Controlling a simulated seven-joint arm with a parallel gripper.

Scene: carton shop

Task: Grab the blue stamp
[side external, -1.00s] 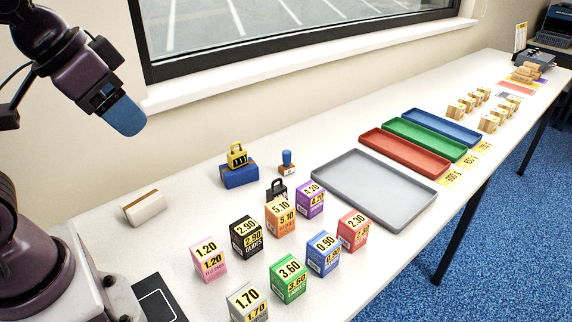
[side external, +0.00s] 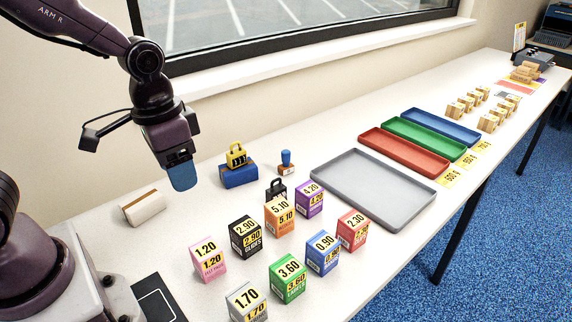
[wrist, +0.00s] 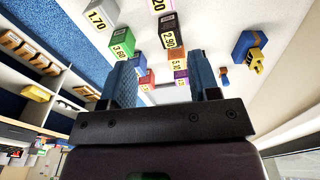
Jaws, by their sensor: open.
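The blue stamp (side external: 287,157) stands upright on the white table behind the price boxes, with a blue knob handle and a brown base. It also shows small in the wrist view (wrist: 224,73), to the right of the fingers. My gripper (side external: 183,186) hangs in the air to the left of the stamp, well apart from it. In the wrist view its two blue fingers (wrist: 163,76) are spread with nothing held between them.
A blue block (side external: 240,178) with a yellow handled item stands left of the stamp, and a small black handled item (side external: 276,190) in front. Several price boxes (side external: 279,215) fill the near table. A grey tray (side external: 400,215) lies to the right.

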